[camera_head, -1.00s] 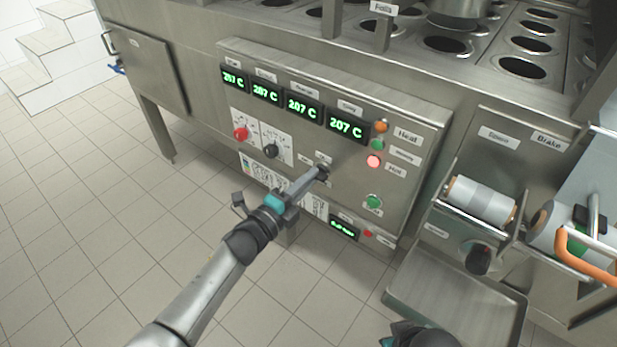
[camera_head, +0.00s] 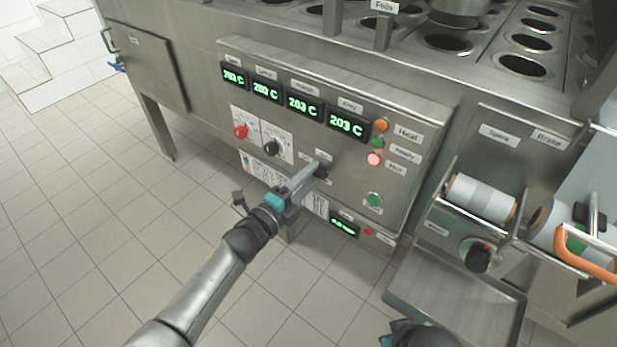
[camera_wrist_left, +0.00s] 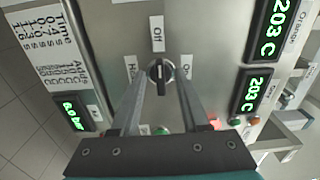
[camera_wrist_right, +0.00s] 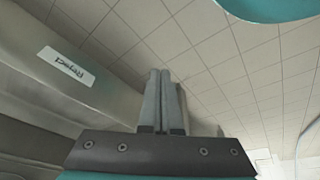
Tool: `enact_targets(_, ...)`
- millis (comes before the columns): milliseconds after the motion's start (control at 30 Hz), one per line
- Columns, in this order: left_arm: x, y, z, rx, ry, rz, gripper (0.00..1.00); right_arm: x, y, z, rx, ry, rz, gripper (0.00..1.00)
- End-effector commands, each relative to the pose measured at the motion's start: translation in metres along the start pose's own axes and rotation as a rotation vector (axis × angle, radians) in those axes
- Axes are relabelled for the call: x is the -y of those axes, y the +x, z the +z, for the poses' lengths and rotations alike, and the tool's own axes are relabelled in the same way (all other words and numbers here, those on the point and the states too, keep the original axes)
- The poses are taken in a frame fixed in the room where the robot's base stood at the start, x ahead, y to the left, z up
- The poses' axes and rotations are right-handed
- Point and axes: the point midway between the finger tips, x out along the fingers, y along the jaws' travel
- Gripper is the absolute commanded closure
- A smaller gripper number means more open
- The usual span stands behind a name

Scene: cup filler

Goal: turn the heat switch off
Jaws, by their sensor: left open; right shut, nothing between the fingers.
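The heat switch is a black knob (camera_wrist_left: 160,72) on the steel control panel, between labels, with "Off" above it in the left wrist view. Its pale mark seems to face the "Off" label. In the head view the knob (camera_head: 322,173) is partly hidden by my gripper. My left gripper (camera_head: 314,172) is open at the panel, its fingers on either side of the knob in the left wrist view (camera_wrist_left: 160,88), with gaps showing. My right gripper (camera_wrist_right: 160,85) is shut and empty, away from the panel; only part of its hand shows at the bottom of the head view.
Several green displays (camera_head: 303,104) read 203 C. Orange, green and lit red lamps (camera_head: 374,159) sit to their right. A red knob (camera_head: 240,132) and another black knob (camera_head: 271,147) are on the panel's left. A steel tray (camera_head: 455,290) juts out at lower right.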

Motion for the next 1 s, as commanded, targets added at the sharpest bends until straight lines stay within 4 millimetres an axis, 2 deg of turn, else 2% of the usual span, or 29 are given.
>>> enact_targets(200,0.000,-0.007,0.000,0.001,0.000,0.001,0.55,0.000,-0.002,-0.001,-0.003,0.000,0.000,1.00)
enact_targets(267,0.001,-0.013,0.000,0.001,0.000,0.001,0.55,-0.001,0.006,0.003,0.010,0.001,0.001,1.00)
enact_targets(467,0.002,-0.045,0.000,0.001,-0.002,0.003,0.55,0.000,0.023,0.021,0.049,-0.001,-0.001,1.00)
enact_targets(800,0.001,-0.112,0.000,0.001,0.000,0.003,0.55,0.000,0.050,0.052,0.098,-0.006,-0.001,1.00)
enact_targets(1000,0.001,-0.140,0.000,0.000,-0.001,0.001,0.55,-0.004,0.062,0.061,0.098,-0.009,0.004,1.00)
